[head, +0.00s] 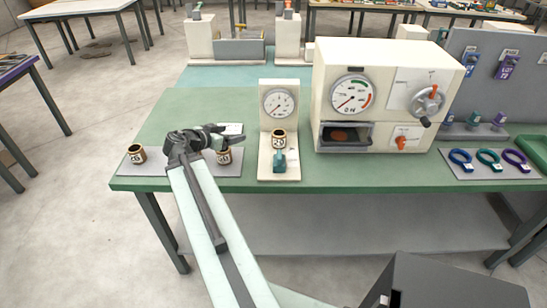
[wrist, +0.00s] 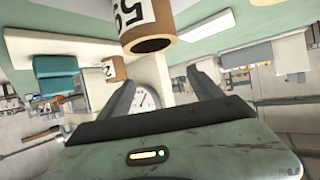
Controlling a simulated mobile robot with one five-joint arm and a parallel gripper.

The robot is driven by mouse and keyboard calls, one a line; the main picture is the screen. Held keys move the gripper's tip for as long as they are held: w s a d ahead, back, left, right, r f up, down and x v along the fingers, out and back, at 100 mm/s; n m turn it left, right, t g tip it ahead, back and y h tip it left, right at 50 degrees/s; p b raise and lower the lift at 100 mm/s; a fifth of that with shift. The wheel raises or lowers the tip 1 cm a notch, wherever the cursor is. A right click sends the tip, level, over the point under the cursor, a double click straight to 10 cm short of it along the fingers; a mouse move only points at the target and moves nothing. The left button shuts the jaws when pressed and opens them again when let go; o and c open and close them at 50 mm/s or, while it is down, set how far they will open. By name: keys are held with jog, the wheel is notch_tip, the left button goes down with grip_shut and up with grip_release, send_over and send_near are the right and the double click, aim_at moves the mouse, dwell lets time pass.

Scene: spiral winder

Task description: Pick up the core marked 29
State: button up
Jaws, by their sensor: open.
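The labels are too small in the head view for me to tell which is 29. My gripper (head: 222,134) is above the mat near the middle core, pointing right. In the wrist view, my jaws (wrist: 165,94) are apart with nothing between them. A near core (wrist: 148,25) shows beyond them at the top, its label cut off.
A large cream machine (head: 350,60) with a dial and red-handled crank stands right of the dial stand. Blue, green and purple rings (head: 488,158) lie on a mat at right. A grey panel with tags (head: 495,75) stands behind. Bare green bench lies behind my gripper.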

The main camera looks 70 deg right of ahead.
aim_at(274, 138)
jog(key=s+d+f+g, duration=0.1)
jog(key=s+d, duration=0.1)
jog(key=s, duration=0.2)
jog(key=s+d+f+m+g+b, duration=0.1)
jog(key=s+d, duration=0.1)
jog(key=s, duration=0.2)
jog(key=s+d+f+m+g+b, duration=0.1)
jog(key=s+d, duration=0.1)
jog(key=s, duration=0.2)
jog(key=shift+s+d+f, duration=0.3)
jog(key=shift+d+f, duration=0.05)
jog(key=shift+b+x, duration=1.75)
jog(key=shift+x, duration=2.15)
jog(key=shift+a+f, duration=0.1)
jog(key=shift+a, duration=0.05)
jog(key=shift+c, duration=0.6)
jog(key=c, duration=1.3)
